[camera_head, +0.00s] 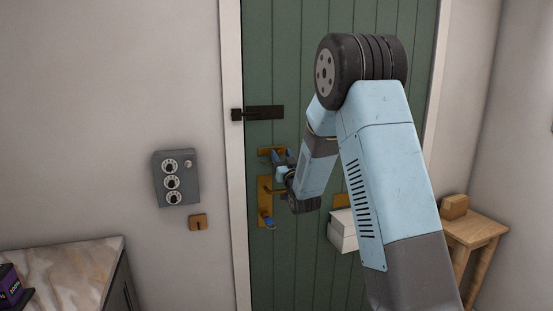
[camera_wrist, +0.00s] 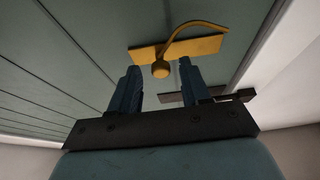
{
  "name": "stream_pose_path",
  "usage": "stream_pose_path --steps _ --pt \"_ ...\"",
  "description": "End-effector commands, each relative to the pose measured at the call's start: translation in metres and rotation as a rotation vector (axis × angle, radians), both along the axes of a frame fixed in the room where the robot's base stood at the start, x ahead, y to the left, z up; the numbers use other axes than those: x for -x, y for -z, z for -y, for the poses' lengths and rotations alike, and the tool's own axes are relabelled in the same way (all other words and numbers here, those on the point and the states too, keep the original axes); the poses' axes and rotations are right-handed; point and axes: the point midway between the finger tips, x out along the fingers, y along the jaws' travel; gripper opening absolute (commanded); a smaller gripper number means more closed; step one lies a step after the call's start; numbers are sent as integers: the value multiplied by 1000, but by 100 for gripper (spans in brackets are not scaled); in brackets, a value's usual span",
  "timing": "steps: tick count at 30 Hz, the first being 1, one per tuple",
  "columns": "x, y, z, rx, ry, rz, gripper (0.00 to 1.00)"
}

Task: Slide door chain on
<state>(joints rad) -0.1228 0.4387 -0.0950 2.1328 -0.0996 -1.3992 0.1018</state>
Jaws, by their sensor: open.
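A brass door-chain plate (camera_head: 266,152) is on the green door (camera_head: 290,50), below a dark bolt (camera_head: 264,112). In the wrist view the plate (camera_wrist: 203,46) lies just past my fingertips. A curved brass chain (camera_wrist: 190,26) arches over it and ends in a round knob (camera_wrist: 160,70). The knob appears over the plate's edge, between the lines of my two fingers; whether it sits in a slot I cannot tell. My gripper (camera_wrist: 158,72) is open, with nothing visibly held. In the head view my gripper (camera_head: 279,157) is at the plate and partly covers it.
A brass handle plate (camera_head: 265,190) with a blue-tagged key (camera_head: 268,223) is below. A grey dial box (camera_head: 176,178) and a small slotted brown plate (camera_head: 198,222) are on the left wall. A wooden stool (camera_head: 475,232) stands right; a marble-topped cabinet (camera_head: 70,270) stands left.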

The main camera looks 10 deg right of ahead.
Motion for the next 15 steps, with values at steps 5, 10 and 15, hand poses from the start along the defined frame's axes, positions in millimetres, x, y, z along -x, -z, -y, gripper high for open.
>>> stream_pose_path --steps 5,10,15 --pt "12 5 1 0 -1 -1 47" --pt "39 17 5 0 -1 -3 47" --pt "70 30 10 1 -1 -3 47"
